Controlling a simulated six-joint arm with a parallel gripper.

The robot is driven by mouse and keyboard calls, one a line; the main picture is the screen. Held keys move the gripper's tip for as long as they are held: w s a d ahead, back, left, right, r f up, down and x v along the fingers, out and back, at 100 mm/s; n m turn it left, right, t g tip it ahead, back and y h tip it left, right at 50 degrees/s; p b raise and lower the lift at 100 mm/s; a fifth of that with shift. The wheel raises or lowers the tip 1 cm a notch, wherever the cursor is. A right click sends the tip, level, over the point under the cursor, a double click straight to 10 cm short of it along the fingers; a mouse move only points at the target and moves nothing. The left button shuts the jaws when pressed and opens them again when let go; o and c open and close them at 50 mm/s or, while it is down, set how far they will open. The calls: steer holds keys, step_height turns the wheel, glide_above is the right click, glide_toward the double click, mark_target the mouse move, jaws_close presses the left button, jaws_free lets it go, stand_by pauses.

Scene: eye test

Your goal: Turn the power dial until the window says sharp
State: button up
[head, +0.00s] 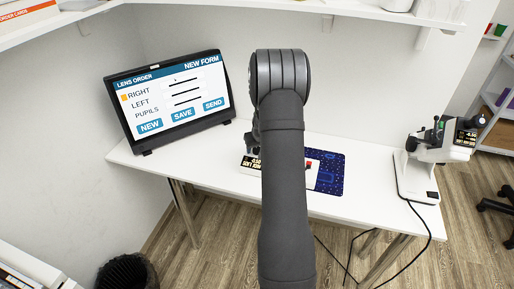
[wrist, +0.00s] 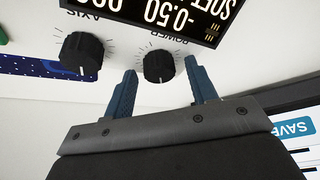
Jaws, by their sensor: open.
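The power dial (wrist: 158,66) is a black ridged knob with a white mark, on a white panel in the wrist view. My gripper (wrist: 160,70) is open, its two blue fingers apart, with the dial between the fingertips in the picture. I cannot tell whether they touch it. The dark window (wrist: 185,14) beside the dial reads SOFT and -0.50, partly cut off by the frame edge and seen upside down. In the head view the window (head: 249,164) shows small beside my arm, which hides the dials and most of the panel.
A similar axis dial (wrist: 81,55) sits beside the power dial. The box rests on a white desk (head: 360,200) by a dark blue patterned mat (head: 330,178). A lens-order screen (head: 170,95) stands left; a white instrument (head: 418,170) stands right.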

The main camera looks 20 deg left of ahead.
steer(key=c, duration=1)
steer(key=shift+o, duration=0.2)
steer(key=shift+n+g+y, duration=0.4)
steer(key=shift+n+g, duration=0.1)
steer(key=shift+n, duration=0.9)
steer(key=o, duration=1)
steer(key=shift+c, duration=0.2)
